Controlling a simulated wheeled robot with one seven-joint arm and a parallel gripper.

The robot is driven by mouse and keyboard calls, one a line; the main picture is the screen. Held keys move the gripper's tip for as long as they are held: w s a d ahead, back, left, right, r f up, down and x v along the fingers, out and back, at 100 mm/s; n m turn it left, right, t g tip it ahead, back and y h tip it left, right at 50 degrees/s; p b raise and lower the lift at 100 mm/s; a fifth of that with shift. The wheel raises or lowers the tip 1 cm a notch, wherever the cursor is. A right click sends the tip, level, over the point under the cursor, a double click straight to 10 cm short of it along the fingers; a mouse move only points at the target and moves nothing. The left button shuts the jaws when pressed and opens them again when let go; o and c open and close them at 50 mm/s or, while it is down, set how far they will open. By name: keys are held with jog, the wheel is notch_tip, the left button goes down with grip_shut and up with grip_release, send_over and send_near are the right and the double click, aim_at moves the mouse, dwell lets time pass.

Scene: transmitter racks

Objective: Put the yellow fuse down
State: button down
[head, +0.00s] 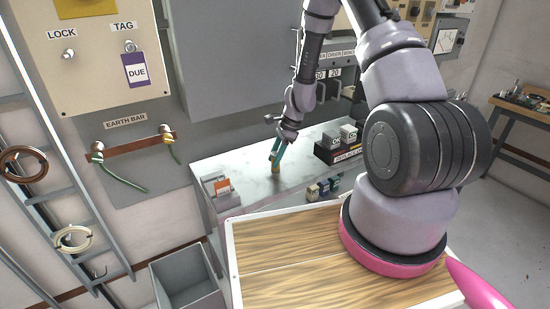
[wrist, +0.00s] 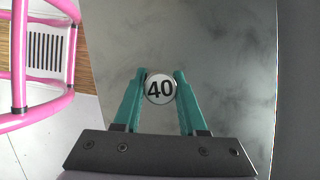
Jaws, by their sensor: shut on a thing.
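My gripper (head: 276,160) points down over the pale marbled worktop (head: 240,165), with its teal fingers closed around the yellow fuse (head: 276,170). In the head view only a small yellow-orange part of the fuse shows below the fingertips, at or very near the worktop surface; I cannot tell whether it touches. In the wrist view the fuse (wrist: 160,88) shows its round end marked "40", upright between both fingers. The worktop (wrist: 225,60) around it is bare in that view.
A dark holder (head: 340,150) with labelled blocks stands right of the gripper. A grey holder with an orange card (head: 222,186) is at the left end. A grey bin (head: 187,282) stands below left. Worktop around the gripper is clear.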

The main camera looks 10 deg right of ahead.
jog(key=shift+c, duration=2.3)
grip_release()
jog(key=shift+f, duration=0.1)
jog(key=s+d+r+n+t, duration=0.1)
jog(key=d+r+n, duration=0.1)
jog(key=r, duration=1)
jog(key=s+d+r+n+t, duration=0.1)
jog(key=d+r, duration=0.1)
jog(key=r, duration=1.1)
jog(key=s+d+r+n+t+h, duration=0.2)
jog(key=s+r+n+t, duration=0.3)
jog(key=s+r, duration=1.6)
jog(key=n, duration=0.5)
jog(key=shift+r+t+h, duration=0.15)
jog(key=shift+t+h, duration=0.15)
